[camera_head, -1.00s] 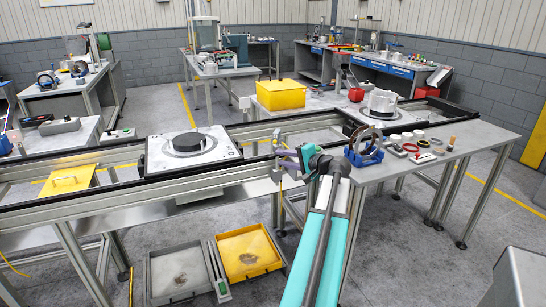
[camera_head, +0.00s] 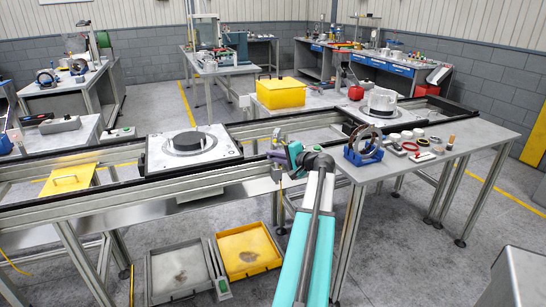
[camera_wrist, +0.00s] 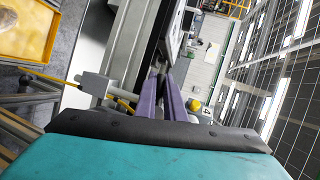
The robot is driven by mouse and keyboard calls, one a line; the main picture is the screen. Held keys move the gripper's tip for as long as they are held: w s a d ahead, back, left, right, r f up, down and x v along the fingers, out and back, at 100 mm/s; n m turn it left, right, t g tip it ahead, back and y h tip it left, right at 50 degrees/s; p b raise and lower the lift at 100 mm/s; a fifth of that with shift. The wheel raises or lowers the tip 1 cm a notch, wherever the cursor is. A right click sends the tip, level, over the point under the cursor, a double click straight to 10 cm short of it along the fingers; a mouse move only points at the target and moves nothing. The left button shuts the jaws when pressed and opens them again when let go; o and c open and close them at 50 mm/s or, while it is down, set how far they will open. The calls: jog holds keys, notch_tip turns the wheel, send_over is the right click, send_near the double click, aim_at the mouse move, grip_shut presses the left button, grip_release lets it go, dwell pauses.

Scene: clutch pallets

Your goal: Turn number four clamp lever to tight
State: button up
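My gripper (camera_head: 271,155) is at the front rail of the conveyor frame, right of the plate with the dark round disc. It has purple fingers, which also show in the wrist view (camera_wrist: 160,78), pointing along the grey rail with their tips drawn close together. The frames do not show clearly whether anything is between the tips. A small grey fitting (camera_head: 277,173) sits on the rail just below my gripper. In the wrist view a grey cylindrical fitting (camera_wrist: 98,84) with a yellow rod lies left of the fingers.
The conveyor frame carries a pallet plate (camera_head: 158,160) with a dark disc. A grey table (camera_head: 385,170) at right holds a blue ring stand (camera_head: 362,148) and several small parts. A yellow box (camera_head: 282,94) stands behind. A grey tray (camera_head: 153,275) and a yellow tray (camera_head: 262,269) are below.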

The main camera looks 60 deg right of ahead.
jog(key=shift+f+b, duration=0.2)
jog(key=shift+b, duration=0.15)
grip_shut()
jog(key=shift+f+n+g+h+b, duration=0.4)
jog(key=shift+n+g+b, duration=0.2)
jog(key=shift+n+b, duration=0.45)
jog(key=shift+s+d+f+n+g+h+b, duration=0.45)
jog(key=shift+n+g+h+b, duration=0.4)
jog(key=shift+n+b, duration=0.6)
jog(key=shift+s+d+f+n+g+h+b, duration=0.25)
jog(key=shift+d+n+g+h+b, duration=0.45)
jog(key=shift+n+b, duration=0.75)
jog(key=shift+s+d+f+n+g+h+b, duration=0.35)
jog(key=shift+n+g+h+b, duration=0.5)
jog(key=shift+n+h+b, duration=0.55)
jog(key=shift+r+y, duration=0.15)
jog(key=shift+y, duration=0.1)
jog(key=o, duration=0.6)
grip_release()
jog(key=shift+o, duration=0.2)
jog(key=shift+s, duration=0.1)
